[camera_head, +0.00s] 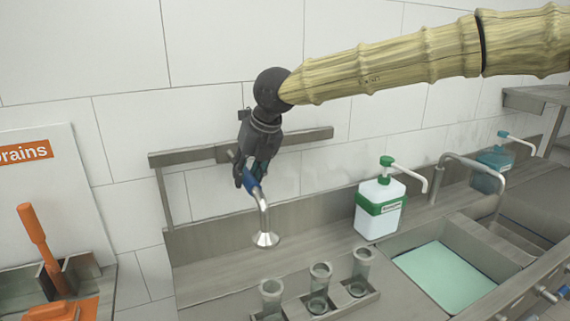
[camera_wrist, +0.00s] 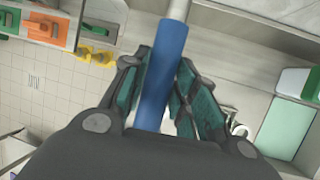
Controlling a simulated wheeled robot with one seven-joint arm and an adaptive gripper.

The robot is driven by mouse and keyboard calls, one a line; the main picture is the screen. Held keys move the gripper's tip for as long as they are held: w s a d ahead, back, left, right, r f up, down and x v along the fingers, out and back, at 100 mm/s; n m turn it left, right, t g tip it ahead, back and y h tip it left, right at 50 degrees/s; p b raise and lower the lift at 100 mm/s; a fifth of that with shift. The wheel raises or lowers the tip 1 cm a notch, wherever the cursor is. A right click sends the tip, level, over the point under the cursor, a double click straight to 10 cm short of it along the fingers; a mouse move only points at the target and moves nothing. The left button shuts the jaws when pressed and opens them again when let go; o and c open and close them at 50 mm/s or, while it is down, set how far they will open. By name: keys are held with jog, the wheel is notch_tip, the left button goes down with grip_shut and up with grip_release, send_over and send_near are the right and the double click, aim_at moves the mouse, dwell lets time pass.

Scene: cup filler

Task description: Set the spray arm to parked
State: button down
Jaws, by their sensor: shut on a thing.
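The spray arm (camera_head: 264,215) is a metal pipe with a blue grip and a flared spray head, hanging in front of the wall rail in the head view. My gripper (camera_head: 250,180) is shut on its blue grip from above. In the wrist view the blue grip (camera_wrist: 163,75) lies between the two fingers of my gripper (camera_wrist: 165,90), with the pale pipe running on past the top edge. The spray head (camera_head: 265,239) points down above the counter, apart from it. The arm's mount at the rail is mostly hidden behind my gripper.
Several clear cups (camera_head: 320,285) stand in a rack on the counter below and right of the spray head. An orange-handled tool (camera_head: 35,230) stands at left.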

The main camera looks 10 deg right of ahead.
jog(key=s+a, duration=0.2)
jog(key=a, duration=0.6)
jog(key=s+a+p, duration=0.1)
jog(key=s+a, duration=0.1)
jog(key=a, duration=0.6)
jog(key=shift+s+a, duration=0.35)
jog(key=shift+r, duration=0.1)
jog(key=c, duration=1.5)
grip_release()
jog(key=o, duration=0.4)
jog(key=shift+a, duration=0.25)
jog(key=shift+c, duration=0.2)
jog(key=shift+d, duration=0.1)
jog(key=v, duration=1.2)
